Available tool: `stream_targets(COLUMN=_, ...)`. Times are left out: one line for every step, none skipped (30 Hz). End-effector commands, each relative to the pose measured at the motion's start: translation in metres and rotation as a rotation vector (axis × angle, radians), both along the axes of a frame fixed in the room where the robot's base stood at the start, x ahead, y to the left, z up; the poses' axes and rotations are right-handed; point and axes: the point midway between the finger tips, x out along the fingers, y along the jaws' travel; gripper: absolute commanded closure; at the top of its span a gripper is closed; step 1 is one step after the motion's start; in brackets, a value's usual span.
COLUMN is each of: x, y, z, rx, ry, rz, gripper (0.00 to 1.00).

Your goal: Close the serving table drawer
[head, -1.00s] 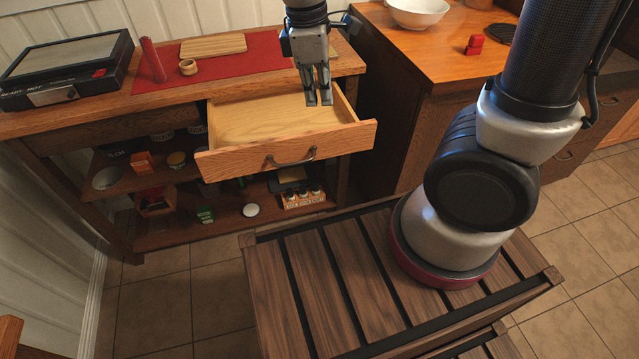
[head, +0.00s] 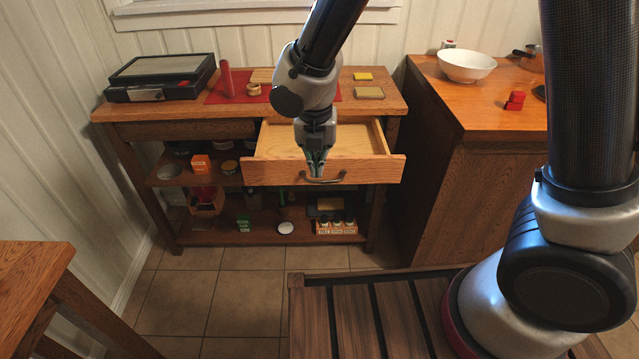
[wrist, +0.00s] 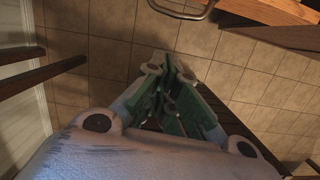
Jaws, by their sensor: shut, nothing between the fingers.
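The serving table drawer (head: 378,168) is pulled out at the front of the serving table (head: 113,116), with its inside partly showing. A dark curved handle (head: 330,181) is on its front. My gripper (head: 317,174) points down in front of the drawer face, beside the handle in the head view; its exact gap from the face cannot be told. In the wrist view my gripper (wrist: 168,75) is shut and empty. The handle (wrist: 182,12) and the drawer's front edge (wrist: 262,10) show at the top of that view, apart from the fingertips.
The tabletop holds a black appliance (head: 160,77), a red cylinder (head: 227,79) and a red mat (head: 216,95). Lower shelves hold jars and boxes. A counter with a white bowl (head: 467,66) stands at right. A wooden table (head: 30,270) is front left. Tiled floor (head: 215,290) is clear between.

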Motion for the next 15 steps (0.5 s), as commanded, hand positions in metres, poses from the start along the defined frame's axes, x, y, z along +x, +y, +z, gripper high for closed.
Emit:
stream_targets(x=0.001, y=-0.001, z=-0.009, rx=-0.004, ry=0.003, rz=-0.001, gripper=1.0)
stream_targets(x=0.001, y=-0.002, z=-0.014, rx=-0.004, ry=0.005, rz=-0.001, gripper=1.0)
stream_targets(x=0.003, y=-0.002, z=-0.022, rx=-0.004, ry=0.005, rz=-0.003, gripper=1.0)
stream_targets(x=0.004, y=-0.003, z=-0.028, rx=-0.006, ry=0.005, rz=-0.001, gripper=1.0)
stream_targets(x=0.004, y=-0.003, z=-0.035, rx=-0.005, ry=0.006, rz=-0.003, gripper=1.0)
stream_targets(x=0.006, y=-0.003, z=-0.044, rx=-0.005, ry=0.006, rz=-0.001, gripper=1.0)
stream_targets(x=0.007, y=-0.003, z=-0.05, rx=-0.005, ry=0.005, rz=-0.002, gripper=1.0)
stream_targets(x=0.008, y=-0.003, z=-0.057, rx=-0.005, ry=0.005, rz=-0.003, gripper=1.0)
stream_targets(x=0.009, y=-0.003, z=-0.066, rx=-0.005, ry=0.006, rz=-0.003, gripper=1.0)
stream_targets(x=0.011, y=-0.004, z=-0.071, rx=-0.005, ry=0.005, rz=-0.003, gripper=1.0)
stream_targets(x=0.012, y=-0.004, z=-0.077, rx=-0.006, ry=0.004, rz=-0.003, gripper=1.0)
stream_targets(x=0.013, y=-0.004, z=-0.084, rx=-0.005, ry=0.005, rz=-0.003, gripper=1.0)
stream_targets(x=0.013, y=-0.004, z=-0.089, rx=-0.004, ry=0.007, rz=-0.003, gripper=1.0)
stream_targets(x=0.019, y=-0.004, z=-0.091, rx=-0.001, ry=0.004, rz=-0.005, gripper=1.0)
stream_targets(x=0.026, y=-0.004, z=-0.094, rx=-0.001, ry=0.003, rz=-0.006, gripper=1.0)
